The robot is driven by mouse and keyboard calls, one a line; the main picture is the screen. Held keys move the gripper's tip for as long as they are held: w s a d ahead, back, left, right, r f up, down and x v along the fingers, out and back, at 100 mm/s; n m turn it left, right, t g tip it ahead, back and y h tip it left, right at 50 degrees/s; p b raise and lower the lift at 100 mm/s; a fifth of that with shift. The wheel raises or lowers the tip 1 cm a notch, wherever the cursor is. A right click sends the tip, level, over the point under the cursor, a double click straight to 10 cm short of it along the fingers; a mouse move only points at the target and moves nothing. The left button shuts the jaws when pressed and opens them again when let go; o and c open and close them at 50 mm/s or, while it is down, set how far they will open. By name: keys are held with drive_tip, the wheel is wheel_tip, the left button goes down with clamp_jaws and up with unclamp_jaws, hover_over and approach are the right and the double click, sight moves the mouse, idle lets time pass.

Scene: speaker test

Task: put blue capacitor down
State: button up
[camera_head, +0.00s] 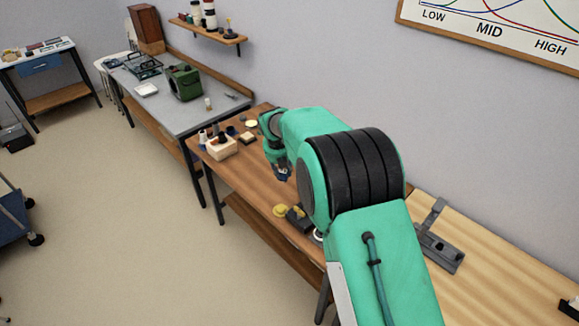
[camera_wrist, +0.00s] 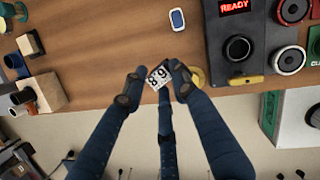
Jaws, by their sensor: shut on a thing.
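My gripper (camera_wrist: 157,86) has dark blue fingers with black tips. It is shut on a small black-and-white patterned piece (camera_wrist: 159,76), above the brown wooden bench (camera_wrist: 110,60). I cannot tell whether this piece is the blue capacitor, since no blue shows on its visible face.
A dark panel (camera_wrist: 260,45) with a red READY display stands at right in the wrist view, near a yellow piece (camera_wrist: 197,77). A cream block (camera_wrist: 47,92) and dark round parts are at left. The bench between is mostly clear. A grey table (camera_head: 180,115) stands beyond.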

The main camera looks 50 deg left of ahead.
sight(282, 176)
drive_tip(key=shift+m+h+b, duration=0.3)
drive_tip(key=shift+m+b, duration=0.2)
drive_tip(key=shift+m, duration=0.2)
drive_tip(key=shift+r, duration=0.1)
drive_tip(key=shift+f+b, duration=0.6)
drive_tip(key=shift+f, duration=1.9)
drive_tip(key=shift+c, duration=0.2)
drive_tip(key=shift+f, duration=0.1)
drive_tip(key=shift+f+b, duration=0.65)
drive_tip(key=shift+f, duration=1.75)
drive_tip(key=shift+f, duration=0.1)
drive_tip(key=o, duration=1.2)
